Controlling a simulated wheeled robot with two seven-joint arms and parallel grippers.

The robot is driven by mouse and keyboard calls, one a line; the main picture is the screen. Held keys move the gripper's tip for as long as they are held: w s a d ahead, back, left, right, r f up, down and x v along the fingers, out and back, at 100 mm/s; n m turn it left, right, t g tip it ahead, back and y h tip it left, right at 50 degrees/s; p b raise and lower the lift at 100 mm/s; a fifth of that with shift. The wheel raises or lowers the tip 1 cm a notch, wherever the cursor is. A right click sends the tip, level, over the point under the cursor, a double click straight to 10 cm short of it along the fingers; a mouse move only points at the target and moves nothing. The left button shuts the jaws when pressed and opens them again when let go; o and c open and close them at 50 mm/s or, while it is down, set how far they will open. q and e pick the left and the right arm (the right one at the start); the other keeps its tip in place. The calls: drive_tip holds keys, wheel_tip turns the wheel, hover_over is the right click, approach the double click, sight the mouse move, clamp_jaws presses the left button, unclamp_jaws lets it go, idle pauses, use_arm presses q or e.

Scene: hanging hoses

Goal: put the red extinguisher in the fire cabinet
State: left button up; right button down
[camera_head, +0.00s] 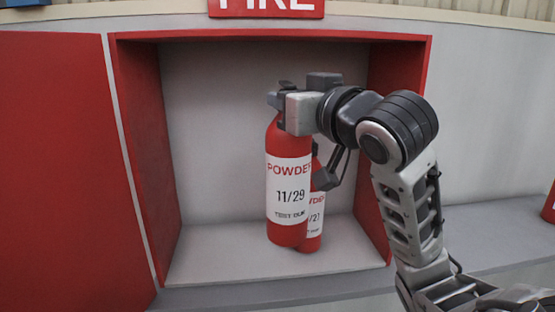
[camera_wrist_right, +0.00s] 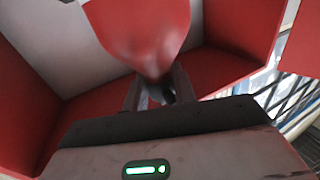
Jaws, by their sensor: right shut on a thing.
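A red extinguisher (camera_head: 287,190) with a white label reading POWDER 11/29 hangs upright inside the opening of the fire cabinet (camera_head: 140,130). My right gripper (camera_head: 285,108) is shut on its top, at the valve. Its bottom appears slightly above the cabinet floor, but contact is hard to judge. A second red extinguisher (camera_head: 316,230) stands right behind it, mostly hidden; whether they touch cannot be told. In the right wrist view the red body of the held extinguisher (camera_wrist_right: 140,25) shows beyond the gripper fingers (camera_wrist_right: 157,92). My left gripper is out of view.
A red FIRE sign (camera_head: 266,8) is above the cabinet. A large red panel (camera_head: 60,170) is at the left. The cabinet floor (camera_head: 210,255) is clear to the left of the extinguishers. Another red object (camera_head: 549,206) is cut off at the right edge.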

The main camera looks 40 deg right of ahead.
drive_tip(key=shift+w, duration=0.15)
use_arm(q)
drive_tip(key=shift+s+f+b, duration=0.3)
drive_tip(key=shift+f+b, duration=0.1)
drive_tip(key=shift+b, duration=0.6)
use_arm(e)
drive_tip(key=w+a+f, duration=0.3)
drive_tip(key=w+f, duration=0.9)
drive_tip(key=w, duration=0.1)
drive_tip(key=shift+a+f, duration=0.2)
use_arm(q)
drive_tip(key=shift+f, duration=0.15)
use_arm(e)
drive_tip(key=shift+f, duration=0.2)
drive_tip(key=c, duration=1.3)
unclamp_jaws()
drive_tip(key=shift+f, duration=0.2)
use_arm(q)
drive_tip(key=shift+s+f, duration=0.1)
use_arm(e)
drive_tip(key=shift+o, duration=0.8)
drive_tip(key=shift+r, duration=0.1)
